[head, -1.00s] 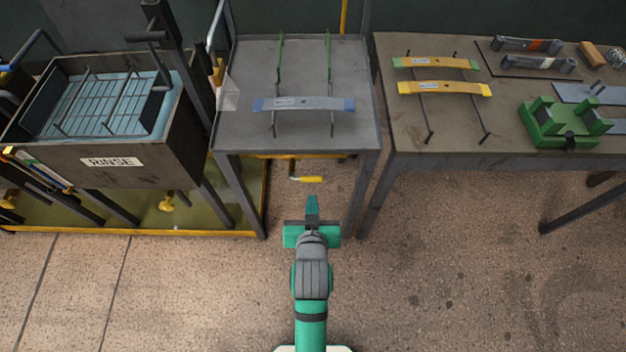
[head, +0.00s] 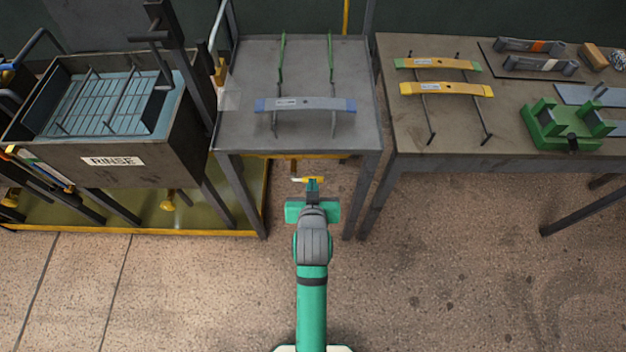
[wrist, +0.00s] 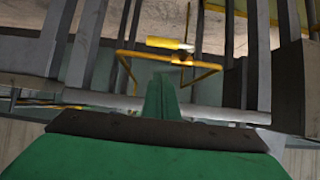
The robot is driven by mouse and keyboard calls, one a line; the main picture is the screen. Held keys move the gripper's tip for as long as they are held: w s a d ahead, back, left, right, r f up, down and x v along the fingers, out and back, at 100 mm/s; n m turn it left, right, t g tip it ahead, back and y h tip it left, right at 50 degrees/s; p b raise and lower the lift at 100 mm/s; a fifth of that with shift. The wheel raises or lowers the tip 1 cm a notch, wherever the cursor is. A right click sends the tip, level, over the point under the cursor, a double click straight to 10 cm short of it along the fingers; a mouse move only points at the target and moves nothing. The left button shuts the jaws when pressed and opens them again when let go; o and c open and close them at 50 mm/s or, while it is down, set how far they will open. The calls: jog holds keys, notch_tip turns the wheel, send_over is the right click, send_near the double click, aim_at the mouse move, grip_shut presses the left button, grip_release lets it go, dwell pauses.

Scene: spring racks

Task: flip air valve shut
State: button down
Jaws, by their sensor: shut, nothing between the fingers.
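The air valve's yellow lever (head: 300,180) shows below the front edge of the middle table, lying crosswise on a brownish pipe end. My gripper (head: 313,184) is shut and empty, its green fingertips overlapping the lever's right end in the head view. In the wrist view the lever (wrist: 165,43) lies crosswise ahead of my closed fingertips (wrist: 161,82), with a brass-coloured fitting (wrist: 183,58) at its right end. A gap shows there between tips and lever. I cannot tell whether they touch.
The middle table (head: 235,125) stands over the valve, its legs on both sides of my arm. A rinse tank (head: 60,155) stands left. The right table (head: 420,150) holds leaf springs and a green fixture (head: 562,130). The floor in front is clear.

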jog(key=w+f, duration=0.5)
jog(key=f, duration=0.2)
jog(key=shift+w+f, duration=0.15)
jog(key=shift+w, duration=0.05)
jog(key=shift+w, duration=0.1)
